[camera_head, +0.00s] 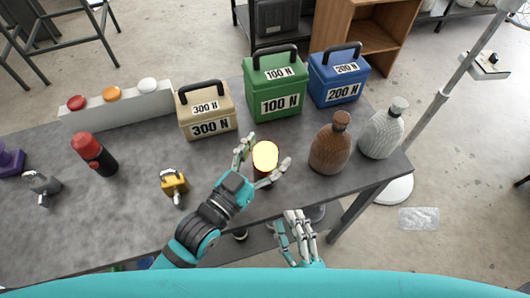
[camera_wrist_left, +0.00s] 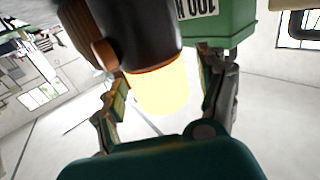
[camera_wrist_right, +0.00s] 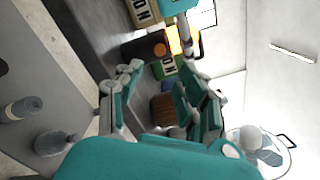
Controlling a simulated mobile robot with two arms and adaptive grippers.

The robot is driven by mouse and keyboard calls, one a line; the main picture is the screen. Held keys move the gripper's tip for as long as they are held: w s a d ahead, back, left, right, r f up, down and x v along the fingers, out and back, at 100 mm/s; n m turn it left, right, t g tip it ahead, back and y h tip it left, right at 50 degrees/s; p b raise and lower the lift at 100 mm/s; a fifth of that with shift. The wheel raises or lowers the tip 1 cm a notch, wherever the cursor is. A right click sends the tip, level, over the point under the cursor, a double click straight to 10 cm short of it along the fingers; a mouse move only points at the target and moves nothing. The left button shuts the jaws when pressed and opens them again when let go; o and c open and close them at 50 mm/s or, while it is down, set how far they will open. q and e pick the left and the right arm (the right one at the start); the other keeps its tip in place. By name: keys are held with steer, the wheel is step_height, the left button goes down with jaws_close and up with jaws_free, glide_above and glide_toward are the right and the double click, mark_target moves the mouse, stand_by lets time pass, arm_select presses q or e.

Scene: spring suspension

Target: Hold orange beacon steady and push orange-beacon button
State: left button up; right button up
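The orange beacon (camera_head: 265,155) stands near the table's front edge, with a dark body and a glowing yellow top. In the left wrist view its dark body (camera_wrist_left: 135,35) shows a brownish-orange button (camera_wrist_left: 104,54) on its side. The button also shows in the right wrist view (camera_wrist_right: 160,49). My left gripper (camera_head: 264,158) has its fingers on either side of the beacon, with a small gap visible; it looks open around it. My right gripper (camera_head: 294,222) is open and empty, in front of the table edge and below the beacon in the head view.
Boxes in tan (camera_head: 207,110), green (camera_head: 275,86) and blue (camera_head: 338,80) stand behind. A brown bottle (camera_head: 330,148) and a pale bottle (camera_head: 381,133) stand right. A red-topped beacon (camera_head: 95,153) and a yellow padlock-like object (camera_head: 174,183) are left. The dark table (camera_head: 125,205) has clear areas.

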arm_select(q)
steer(key=c, duration=1.4)
steer(key=shift+o, duration=0.2)
arm_select(e)
jaws_close()
steer(key=shift+w+a+r+n+g+y, duration=0.15)
steer(key=shift+w+a+n+g+y, duration=0.3)
steer(key=shift+w+n+g+y, duration=0.75)
steer(key=shift+w+a+r+n+g+y, duration=0.15)
steer(key=shift+w+a+n+g+y, duration=0.35)
steer(key=shift+w+n+g+y, duration=0.7)
steer(key=shift+w+a+r+n+g+y, duration=0.15)
steer(key=shift+w+a+n+g+y, duration=0.5)
steer(key=shift+w+g+y, duration=0.9)
